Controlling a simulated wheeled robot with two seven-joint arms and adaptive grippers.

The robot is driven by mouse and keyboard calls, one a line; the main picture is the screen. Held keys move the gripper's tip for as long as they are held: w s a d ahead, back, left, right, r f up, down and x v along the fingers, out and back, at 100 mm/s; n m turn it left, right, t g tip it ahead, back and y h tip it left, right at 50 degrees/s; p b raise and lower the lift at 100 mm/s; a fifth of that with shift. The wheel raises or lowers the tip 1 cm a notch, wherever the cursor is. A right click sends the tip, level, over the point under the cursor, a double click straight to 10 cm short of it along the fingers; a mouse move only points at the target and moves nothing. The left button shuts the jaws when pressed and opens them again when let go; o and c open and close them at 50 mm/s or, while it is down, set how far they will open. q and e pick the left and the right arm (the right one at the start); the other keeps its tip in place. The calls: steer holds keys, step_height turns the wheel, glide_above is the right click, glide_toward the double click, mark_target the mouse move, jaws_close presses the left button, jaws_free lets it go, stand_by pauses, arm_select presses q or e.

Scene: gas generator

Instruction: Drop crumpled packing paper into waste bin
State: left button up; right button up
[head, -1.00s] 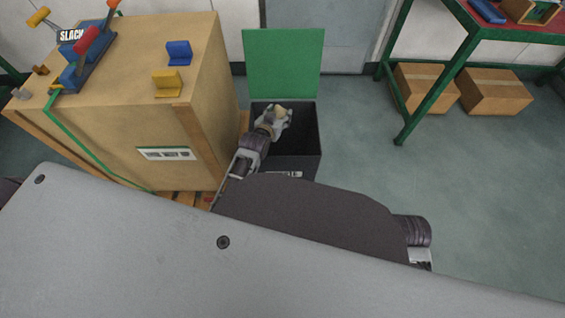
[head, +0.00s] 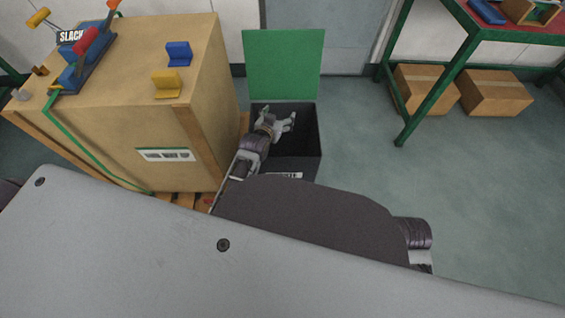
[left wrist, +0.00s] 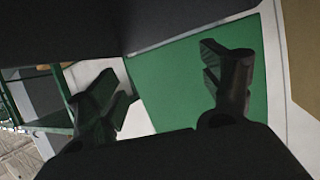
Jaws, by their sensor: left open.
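The waste bin (head: 305,150) is a dark, open-topped box with its green lid (head: 283,65) raised upright at the back; the lid also shows in the left wrist view (left wrist: 180,90). My left gripper (head: 289,119) is over the bin's mouth, open and with nothing between its fingers. In the left wrist view its two dark fingers (left wrist: 165,85) stand wide apart. The crumpled paper does not show in either current view; the bin's floor is dark and partly hidden by my gripper. My right gripper does not show clearly.
A large wooden crate (head: 120,110) with a strap tool (head: 85,50) and blue and yellow corner pieces on top stands left of the bin. A green-framed bench (head: 440,85) with cardboard boxes (head: 493,92) beneath is at the right. The floor between is clear.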

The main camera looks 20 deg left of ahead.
arm_select(q)
steer(key=shift+s, duration=0.1)
steer(key=v, duration=1.1)
steer(key=shift+s, duration=0.4)
steer(key=shift+r, duration=0.1)
stand_by(0.8)
